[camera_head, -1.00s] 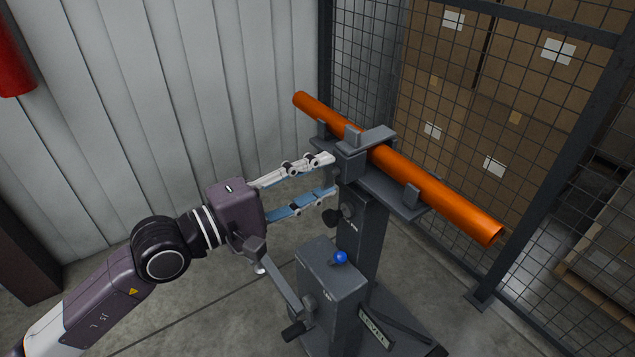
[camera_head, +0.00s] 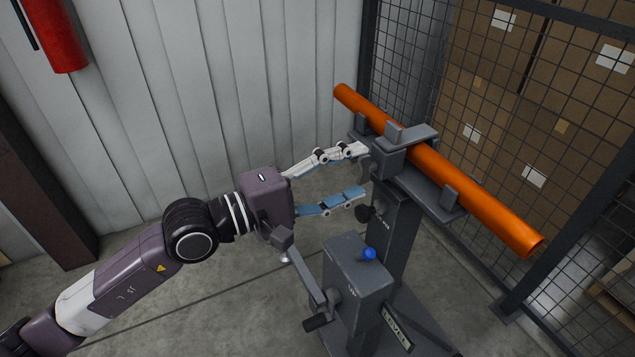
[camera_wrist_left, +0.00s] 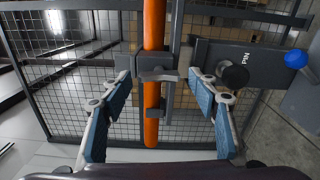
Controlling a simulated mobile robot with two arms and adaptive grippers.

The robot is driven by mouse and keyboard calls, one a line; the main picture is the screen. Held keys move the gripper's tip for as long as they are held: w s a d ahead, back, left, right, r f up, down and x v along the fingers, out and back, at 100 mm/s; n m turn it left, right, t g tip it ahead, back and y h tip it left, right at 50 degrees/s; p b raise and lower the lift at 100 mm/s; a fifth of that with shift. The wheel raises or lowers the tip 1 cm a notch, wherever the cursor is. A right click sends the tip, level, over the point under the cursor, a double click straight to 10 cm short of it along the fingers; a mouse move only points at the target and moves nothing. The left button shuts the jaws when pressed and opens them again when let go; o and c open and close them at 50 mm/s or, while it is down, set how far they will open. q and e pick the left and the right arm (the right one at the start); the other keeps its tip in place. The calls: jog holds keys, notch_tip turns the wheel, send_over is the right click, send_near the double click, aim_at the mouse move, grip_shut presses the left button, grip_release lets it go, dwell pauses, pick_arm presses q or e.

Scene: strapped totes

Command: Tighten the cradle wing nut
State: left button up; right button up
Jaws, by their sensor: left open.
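The grey cradle wing nut (camera_wrist_left: 158,76) shows in the left wrist view, between my left gripper's fingertips and apart from both. Its wings lie roughly across the orange tube (camera_wrist_left: 153,35). In the head view the wing nut (camera_head: 365,167) is on the left face of the clamp block (camera_head: 389,163), just beyond the fingertips. My left gripper (camera_head: 361,171) is open and empty, one finger above the nut and one below. It also shows in the left wrist view (camera_wrist_left: 159,88). The orange tube (camera_head: 470,197) lies in the cradle (camera_head: 425,190). My right gripper is not in view.
A dark knob (camera_head: 366,213) sits on the column below the cradle. A grey box (camera_head: 357,270) with a blue knob (camera_head: 369,254) and a crank (camera_head: 316,322) stands below the gripper. A mesh fence (camera_head: 560,130) stands behind the tube, a corrugated wall (camera_head: 210,90) at left.

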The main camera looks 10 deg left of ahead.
pick_arm(q)
jog(key=v, duration=1.1)
dwell(0.5)
jog(key=shift+s+a, duration=0.1)
